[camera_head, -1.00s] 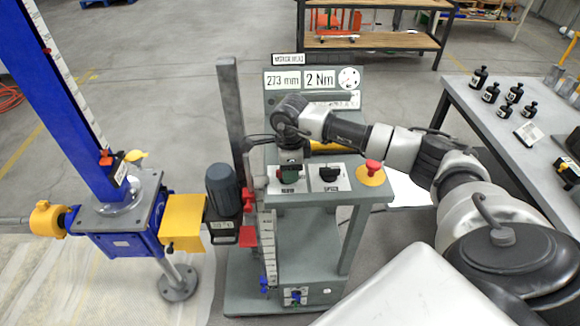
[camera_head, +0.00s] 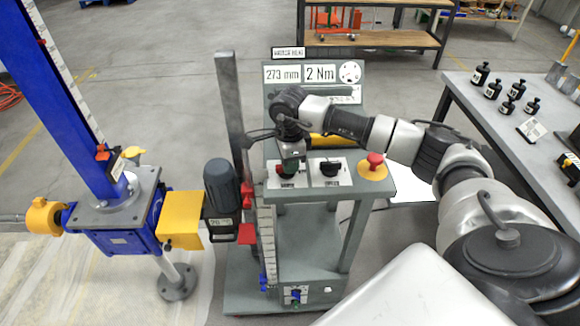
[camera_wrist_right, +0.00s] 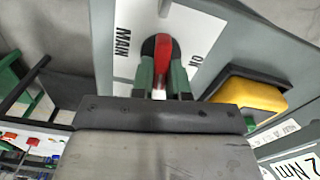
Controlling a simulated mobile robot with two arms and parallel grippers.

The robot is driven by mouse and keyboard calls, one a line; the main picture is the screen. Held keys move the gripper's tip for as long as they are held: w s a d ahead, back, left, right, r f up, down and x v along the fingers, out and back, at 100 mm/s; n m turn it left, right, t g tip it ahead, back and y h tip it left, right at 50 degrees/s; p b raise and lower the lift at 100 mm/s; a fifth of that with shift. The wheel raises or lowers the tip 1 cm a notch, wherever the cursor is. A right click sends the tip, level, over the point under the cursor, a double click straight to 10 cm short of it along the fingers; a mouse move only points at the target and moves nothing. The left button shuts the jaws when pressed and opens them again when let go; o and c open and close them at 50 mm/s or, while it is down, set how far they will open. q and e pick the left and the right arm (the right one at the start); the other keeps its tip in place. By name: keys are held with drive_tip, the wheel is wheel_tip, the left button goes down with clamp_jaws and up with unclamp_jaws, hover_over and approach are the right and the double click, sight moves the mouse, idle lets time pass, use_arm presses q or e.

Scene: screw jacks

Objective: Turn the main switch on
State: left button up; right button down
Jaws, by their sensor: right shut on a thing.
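The main switch (camera_wrist_right: 163,48) has a red handle on a white plate (camera_wrist_right: 128,40) lettered MAIN and ON in the right wrist view. My right gripper (camera_wrist_right: 162,78) is shut on the red handle, with a green-padded finger on each side of it. The handle lies roughly between the two words, and its lower part is hidden by the fingers. In the head view the right gripper (camera_head: 288,168) reaches down onto the left part of the grey panel, covering most of the switch. My left gripper is in neither view.
A black knob (camera_head: 330,168) and a red mushroom button on a yellow base (camera_head: 373,166) sit right of the switch. A display board (camera_head: 315,74) reads 273 mm and 2 Nm. A blue screw jack (camera_head: 118,222) with a grey motor (camera_head: 222,187) stands left.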

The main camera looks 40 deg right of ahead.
drive_tip(key=n+b, duration=0.2)
drive_tip(key=shift+w+f+n+b, duration=0.1)
drive_tip(key=shift+f+n+b, duration=0.1)
drive_tip(key=shift+n+b, duration=0.2)
drive_tip(key=n+b, duration=0.3)
drive_tip(key=n, duration=0.1)
drive_tip(key=shift+w, duration=0.15)
drive_tip(key=n+b, duration=0.1)
drive_tip(key=n, duration=0.1)
drive_tip(key=n+b, duration=0.2)
drive_tip(key=n, duration=0.1)
drive_tip(key=shift+w+a+r, duration=0.1)
drive_tip(key=shift+w+r, duration=0.05)
drive_tip(key=shift+w+a+r+n+b, duration=0.1)
drive_tip(key=shift+n+b, duration=0.85)
drive_tip(key=shift+n, duration=1.25)
drive_tip(key=c, duration=1.1)
unclamp_jaws()
drive_tip(key=shift+r, duration=0.1)
